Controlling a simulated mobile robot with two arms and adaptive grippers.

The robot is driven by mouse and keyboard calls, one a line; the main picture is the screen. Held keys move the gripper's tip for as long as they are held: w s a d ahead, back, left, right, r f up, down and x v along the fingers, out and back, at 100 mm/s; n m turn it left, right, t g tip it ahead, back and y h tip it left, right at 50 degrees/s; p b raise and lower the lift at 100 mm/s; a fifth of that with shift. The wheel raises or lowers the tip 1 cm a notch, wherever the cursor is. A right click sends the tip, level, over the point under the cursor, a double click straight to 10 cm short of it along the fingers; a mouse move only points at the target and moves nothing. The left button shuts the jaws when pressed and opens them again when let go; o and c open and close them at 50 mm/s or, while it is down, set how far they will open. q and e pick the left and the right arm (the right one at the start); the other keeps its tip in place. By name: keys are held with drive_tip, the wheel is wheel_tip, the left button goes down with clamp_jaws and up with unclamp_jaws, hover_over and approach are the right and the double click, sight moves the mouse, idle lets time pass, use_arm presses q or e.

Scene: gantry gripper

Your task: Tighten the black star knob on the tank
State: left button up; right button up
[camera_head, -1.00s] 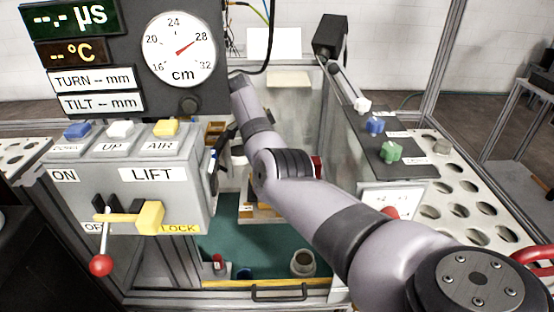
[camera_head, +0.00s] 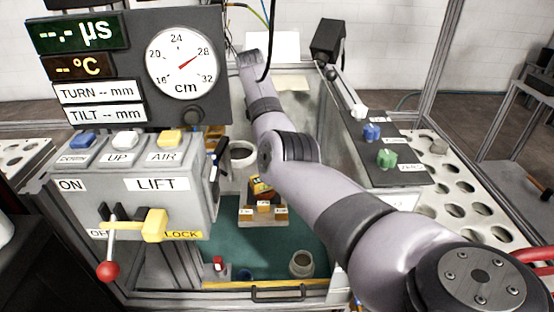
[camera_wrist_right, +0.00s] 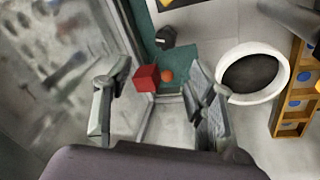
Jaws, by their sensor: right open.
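The grey-walled tank (camera_head: 345,135) stands behind my right arm in the head view. I cannot make out a black star knob on it for sure. In the head view this gripper is hidden. My left gripper is not in view.
A white ring-shaped cup (camera_wrist_right: 252,75) and a wooden rack (camera_wrist_right: 296,95) lie right of the gripper. The lift box (camera_head: 150,190) with a red-ball lever (camera_head: 108,271) stands left. A panel with colored knobs (camera_head: 387,158) is at right. Green floor (camera_head: 205,262) shows low down.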

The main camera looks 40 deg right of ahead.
wheel_tip(320, 180, up, 6)
drive_tip(key=d+n+t+y+p, duration=0.1)
drive_tip(key=d+n+y+p, duration=0.15)
drive_tip(key=n, duration=1.05)
drive_tip(key=f, duration=1.1)
drive_tip(key=s+f, duration=0.1)
drive_tip(key=f, duration=0.5)
drive_tip(key=shift+a+f, duration=0.15)
drive_tip(key=shift+a, duration=0.25)
drive_tip(key=shift+c, duration=0.3)
drive_tip(key=c, duration=1.1)
